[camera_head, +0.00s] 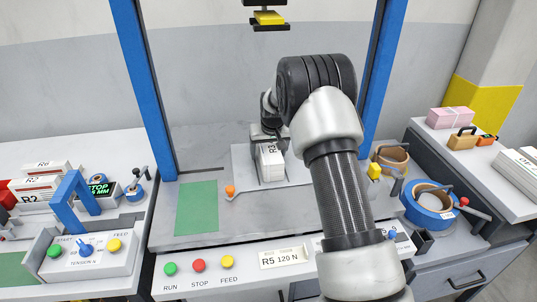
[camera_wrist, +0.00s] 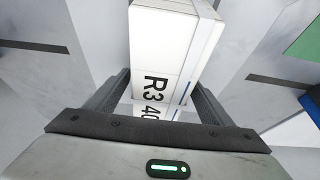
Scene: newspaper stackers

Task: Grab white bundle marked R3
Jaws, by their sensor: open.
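The white bundle marked R3 (camera_head: 271,165) stands on the grey plate of the middle bench, under the blue frame. In the wrist view the white bundle (camera_wrist: 165,62) shows its R3 label and part of a further number, with a thin blue line near its right edge. My gripper (camera_wrist: 160,90) is open, with one finger on each side of the bundle's near end. I cannot tell whether the fingers touch it. In the head view my gripper (camera_head: 268,137) is at the bundle's top end, partly hidden by my arm.
A green mat (camera_head: 197,207) and an orange knob (camera_head: 230,190) lie left of the bundle. Blue uprights (camera_head: 143,85) flank the bench. Bundles marked R2 (camera_head: 35,190) sit at the left. Tape rolls (camera_head: 428,202) stand at the right. The button panel (camera_head: 199,266) runs along the front.

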